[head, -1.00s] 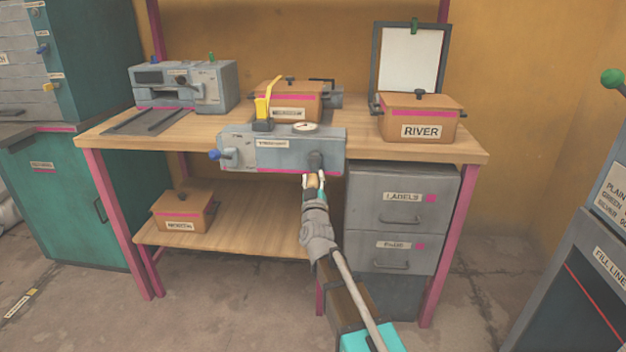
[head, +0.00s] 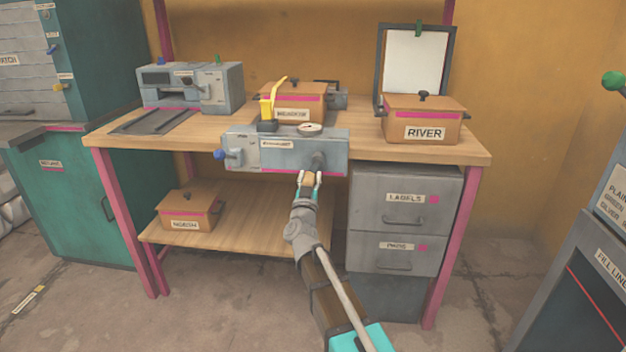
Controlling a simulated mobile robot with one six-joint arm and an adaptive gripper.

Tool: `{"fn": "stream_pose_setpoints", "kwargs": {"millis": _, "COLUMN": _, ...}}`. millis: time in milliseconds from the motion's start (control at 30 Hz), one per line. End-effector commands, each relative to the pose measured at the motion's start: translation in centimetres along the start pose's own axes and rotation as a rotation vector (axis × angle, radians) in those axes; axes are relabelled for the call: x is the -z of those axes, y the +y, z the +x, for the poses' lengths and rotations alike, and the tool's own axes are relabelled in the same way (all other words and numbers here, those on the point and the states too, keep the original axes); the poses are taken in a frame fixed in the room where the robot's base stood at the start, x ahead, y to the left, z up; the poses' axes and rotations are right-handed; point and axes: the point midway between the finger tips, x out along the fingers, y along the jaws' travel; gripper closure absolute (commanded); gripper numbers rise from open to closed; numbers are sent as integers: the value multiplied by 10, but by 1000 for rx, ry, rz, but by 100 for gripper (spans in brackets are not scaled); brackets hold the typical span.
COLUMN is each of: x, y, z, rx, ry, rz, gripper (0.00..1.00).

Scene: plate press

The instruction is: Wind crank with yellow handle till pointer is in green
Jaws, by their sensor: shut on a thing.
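The grey press box (head: 285,153) is at the front edge of the workbench. A round dial (head: 310,128) sits on its top; its pointer and any green zone are too small to read. A dark crank hub (head: 318,160) is on the right of the front face. The crank's yellowish handle (head: 309,177) points down from there, mostly hidden by the fingers. My gripper (head: 309,181) is shut on this handle, just below the box. A yellow upright lever (head: 268,103) and a blue knob (head: 220,154) are also on the press.
A box marked RIVER (head: 422,121) and a grey machine (head: 192,88) stand on the workbench (head: 365,140). Grey drawers (head: 404,218) are right of my arm. Another lidded box (head: 188,212) is on the lower shelf. The floor in front is clear.

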Motion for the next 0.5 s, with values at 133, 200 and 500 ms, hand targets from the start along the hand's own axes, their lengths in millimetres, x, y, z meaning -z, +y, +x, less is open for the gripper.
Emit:
{"fn": "stream_pose_setpoints", "kwargs": {"millis": 133, "x": 5, "y": -12, "z": 6, "rx": -43, "ry": 2, "rz": 116, "gripper": 100}}
{"fn": "stream_pose_setpoints", "kwargs": {"millis": 200, "x": 7, "y": -14, "z": 8, "rx": -70, "ry": 2, "rz": 177, "gripper": 100}}
{"fn": "stream_pose_setpoints", "kwargs": {"millis": 500, "x": 15, "y": -17, "z": 12, "rx": -174, "ry": 3, "rz": 415, "gripper": 100}}
